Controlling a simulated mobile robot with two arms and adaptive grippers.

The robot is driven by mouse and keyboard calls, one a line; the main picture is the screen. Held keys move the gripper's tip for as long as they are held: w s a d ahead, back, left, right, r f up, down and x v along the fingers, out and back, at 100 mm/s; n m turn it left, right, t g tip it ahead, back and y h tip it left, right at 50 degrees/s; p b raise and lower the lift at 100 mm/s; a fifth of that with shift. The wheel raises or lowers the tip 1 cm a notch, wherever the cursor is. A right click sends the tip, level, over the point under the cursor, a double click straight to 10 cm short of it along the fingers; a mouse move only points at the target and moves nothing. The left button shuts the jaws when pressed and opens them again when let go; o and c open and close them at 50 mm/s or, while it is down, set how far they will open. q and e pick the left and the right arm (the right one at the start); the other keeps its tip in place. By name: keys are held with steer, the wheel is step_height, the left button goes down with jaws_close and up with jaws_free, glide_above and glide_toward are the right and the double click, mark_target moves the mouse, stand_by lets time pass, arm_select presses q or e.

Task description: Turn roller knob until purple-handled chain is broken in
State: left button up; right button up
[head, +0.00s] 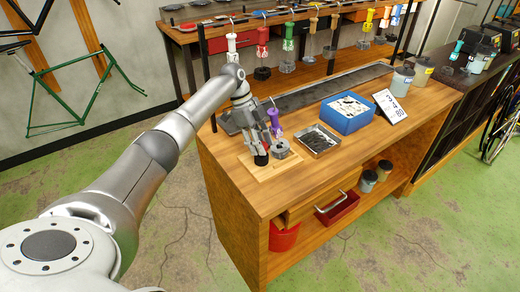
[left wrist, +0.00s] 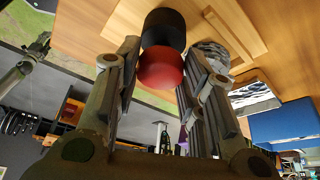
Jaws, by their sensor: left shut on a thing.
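My left gripper (head: 262,147) reaches down over the wooden base plate (head: 288,173) at the near left corner of the workbench. In the left wrist view its two fingers stand on either side of the roller knob (left wrist: 160,68), red on one part and black on another, and are shut on it. The knob's black part also shows below the fingers in the head view (head: 261,160). A grey ridged roller (head: 281,149) sits beside the knob, partly hidden by the gripper. The purple handle (head: 274,117) of the chain stands upright just behind the gripper; its chain is mostly hidden. My right gripper is not in view.
A metal tray of dark pieces (head: 318,140), a blue box (head: 347,112) and a white sign (head: 390,106) stand to the right. A long dark strip (head: 325,88) lies behind. Chains with coloured handles hang from a rack at the back. The front right benchtop is clear.

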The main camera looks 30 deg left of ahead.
arm_select(q)
steer(key=shift+w+m+g+b, duration=0.1)
steer(key=shift+m+g+b, duration=0.3)
steer(key=shift+m+b, duration=0.65)
steer(key=shift+m, duration=0.25)
steer(key=o, duration=1)
